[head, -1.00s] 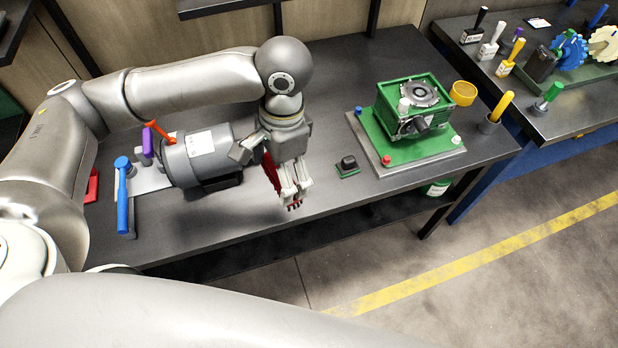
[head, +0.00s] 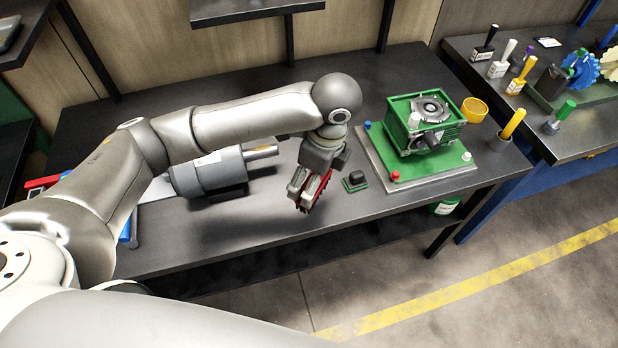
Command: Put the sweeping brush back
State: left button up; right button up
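No object can be named the sweeping brush with certainty. A small black block on a green base (head: 355,181) lies on the dark workbench, left of the green gearbox. My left gripper (head: 305,201) points down over the bench just left of this block and apart from it. Red shows along and between its fingers; whether this is finger pads or a held object is unclear, so its opening cannot be read. My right gripper is not in view.
The green gearbox (head: 424,122) stands on its plate at the right, with a yellow ring (head: 474,109) and a yellow-handled tool (head: 513,124) beyond. A grey motor (head: 208,174) lies left of my gripper. A second bench (head: 585,140) holds several tools. The front bench strip (head: 235,235) is clear.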

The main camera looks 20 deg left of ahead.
pick_arm(q)
jog(key=w+a+f, duration=0.1)
jog(key=w+f, duration=0.1)
jog(key=w+a+f, duration=0.1)
jog(key=w+f, duration=0.1)
jog(key=w+a+f, duration=0.1)
jog(key=w+f, duration=0.1)
jog(key=shift+f+p, duration=0.25)
jog(key=shift+p, duration=0.1)
notch_tip(320, 180, down, 2)
jog(key=shift+f+p, duration=0.1)
jog(key=shift+p, duration=0.4)
jog(key=shift+f, duration=0.45)
jog(key=shift+f, duration=0.1)
jog(key=o, duration=0.8)
jog(key=r, duration=0.4)
jog(key=d+r+b, duration=0.1)
jog(key=r, duration=0.3)
jog(key=d+r+b, duration=0.1)
jog(key=r, duration=0.3)
jog(key=shift+s, duration=0.15)
